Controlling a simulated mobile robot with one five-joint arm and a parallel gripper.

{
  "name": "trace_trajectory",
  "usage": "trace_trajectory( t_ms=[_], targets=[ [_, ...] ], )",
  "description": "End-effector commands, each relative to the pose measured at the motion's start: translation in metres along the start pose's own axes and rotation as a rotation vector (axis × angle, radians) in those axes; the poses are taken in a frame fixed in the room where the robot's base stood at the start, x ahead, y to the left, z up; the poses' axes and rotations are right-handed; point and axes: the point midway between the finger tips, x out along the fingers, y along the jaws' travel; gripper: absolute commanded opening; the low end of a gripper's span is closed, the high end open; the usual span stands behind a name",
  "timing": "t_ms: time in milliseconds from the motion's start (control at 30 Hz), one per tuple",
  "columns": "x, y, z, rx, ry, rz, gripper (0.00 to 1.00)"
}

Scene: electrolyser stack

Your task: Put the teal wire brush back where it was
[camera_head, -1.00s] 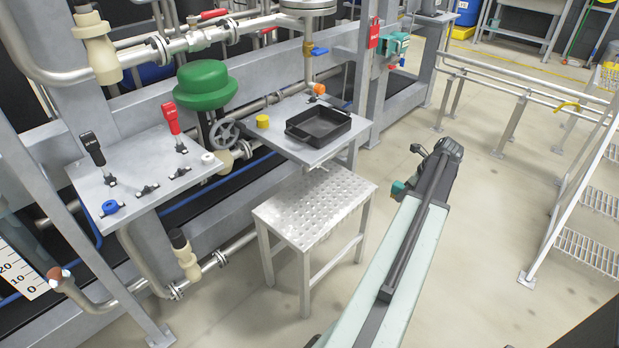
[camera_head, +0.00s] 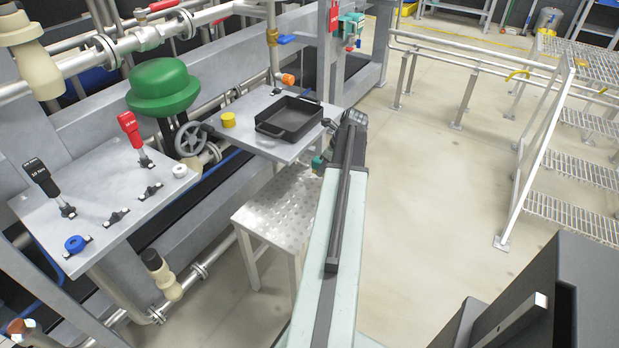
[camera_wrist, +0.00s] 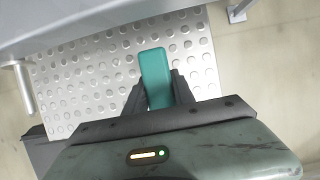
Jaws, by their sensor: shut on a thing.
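The teal wire brush (camera_wrist: 154,76) is between the jaws of my gripper (camera_wrist: 155,92) in the wrist view. Only its smooth teal handle shows there; its bristles are hidden. A small teal bit of the brush (camera_head: 318,162) shows at the left of my arm's end in the head view, where my arm hides the jaws. The brush is held above or beside the perforated metal step (camera_wrist: 85,85), which also shows in the head view (camera_head: 270,215).
A grey shelf (camera_head: 270,145) carries a black tray (camera_head: 290,122), a yellow cup (camera_head: 228,120) and an orange-ended item (camera_head: 287,80). A left panel (camera_head: 110,190) carries red and black handled tools and a blue ring. Open floor lies right, before a stair frame (camera_head: 540,150).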

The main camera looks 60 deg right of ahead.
Motion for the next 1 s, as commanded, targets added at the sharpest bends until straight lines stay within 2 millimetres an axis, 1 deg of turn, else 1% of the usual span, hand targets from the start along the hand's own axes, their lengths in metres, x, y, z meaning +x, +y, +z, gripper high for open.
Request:
trace_trajectory(
  t_ms=[33,100,200,300,400,467,600,667,700,867,900,967,1000],
  targets=[
    [0.007,0.007,0.010,-0.004,0.000,0.002,0.00],
    [0.013,0.013,0.022,-0.002,0.000,0.001,0.00],
    [0.018,0.018,0.032,-0.001,0.000,0.000,0.00],
    [0.020,0.021,0.036,0.000,0.000,0.000,0.00],
    [0.021,0.021,0.036,0.000,0.000,0.000,0.00],
    [0.025,0.021,0.035,0.000,0.000,0.000,0.00],
    [0.047,0.021,0.025,0.000,0.000,0.000,0.00],
    [0.055,0.021,0.022,0.000,0.000,0.000,0.00],
    [0.057,0.021,0.021,-0.001,0.000,0.000,0.00],
    [0.052,0.021,0.023,-0.001,0.001,0.001,0.00],
    [0.052,0.021,0.023,-0.001,0.001,0.001,0.33],
    [0.052,0.021,0.023,-0.001,0.002,0.001,0.50],
    [0.052,0.021,0.023,-0.002,0.001,0.001,0.52]
  ],
)
